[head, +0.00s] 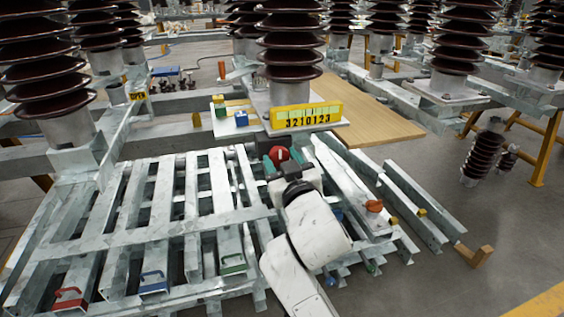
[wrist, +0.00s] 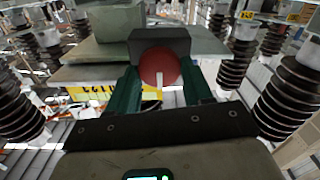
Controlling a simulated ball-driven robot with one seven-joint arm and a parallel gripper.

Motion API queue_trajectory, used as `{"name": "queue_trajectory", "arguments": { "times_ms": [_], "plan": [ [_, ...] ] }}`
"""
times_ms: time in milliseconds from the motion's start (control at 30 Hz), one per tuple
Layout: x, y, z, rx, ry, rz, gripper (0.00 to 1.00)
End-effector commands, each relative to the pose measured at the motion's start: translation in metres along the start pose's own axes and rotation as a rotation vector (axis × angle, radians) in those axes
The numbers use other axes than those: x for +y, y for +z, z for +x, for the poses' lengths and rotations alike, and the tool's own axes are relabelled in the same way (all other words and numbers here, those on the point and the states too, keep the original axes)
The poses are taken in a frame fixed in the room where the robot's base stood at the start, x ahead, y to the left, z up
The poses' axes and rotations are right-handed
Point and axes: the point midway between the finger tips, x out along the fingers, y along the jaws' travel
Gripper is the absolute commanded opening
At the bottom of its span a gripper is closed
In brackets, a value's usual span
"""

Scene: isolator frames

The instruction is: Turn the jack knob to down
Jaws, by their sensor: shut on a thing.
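The jack knob (head: 279,154) is a round red knob with a white mark on its face. In the wrist view the knob (wrist: 160,62) sits on a dark block, and its white mark runs from near the centre straight down. My gripper (wrist: 160,72) has its green fingers on the left and right of the knob and is shut on it. In the head view my gripper (head: 281,161) is at the knob, below the yellow number plate (head: 305,116). The contact points are partly hidden.
A second orange-red knob (head: 374,206) sits on a rail at the right. Brown ribbed insulators (head: 290,40) stand behind. Grey floor (head: 480,225) is open at the right.

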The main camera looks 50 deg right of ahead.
Motion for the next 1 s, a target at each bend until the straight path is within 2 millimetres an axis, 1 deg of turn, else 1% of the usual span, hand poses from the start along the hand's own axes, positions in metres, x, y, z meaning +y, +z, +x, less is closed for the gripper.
{"name": "queue_trajectory", "arguments": {
  "times_ms": [67, 100, 333, 367, 567, 667, 767, 867, 1000],
  "plan": [
    [0.000, 0.004, 0.000, -0.009, 0.001, -0.001, 0.20],
    [0.000, 0.004, 0.000, -0.009, 0.001, -0.001, 0.52],
    [0.000, 0.002, 0.000, -0.005, 0.000, -0.001, 0.74],
    [0.000, 0.002, 0.000, -0.004, 0.000, -0.001, 0.76],
    [0.000, 0.001, 0.000, -0.002, 0.000, -0.001, 0.76],
    [0.000, 0.001, -0.004, -0.003, -0.001, -0.002, 0.76],
    [-0.001, 0.002, -0.013, -0.004, -0.002, -0.003, 0.76],
    [0.000, 0.001, -0.030, -0.004, -0.002, -0.003, 0.76],
    [0.000, 0.002, -0.058, -0.004, -0.003, -0.004, 0.76]
  ]
}}
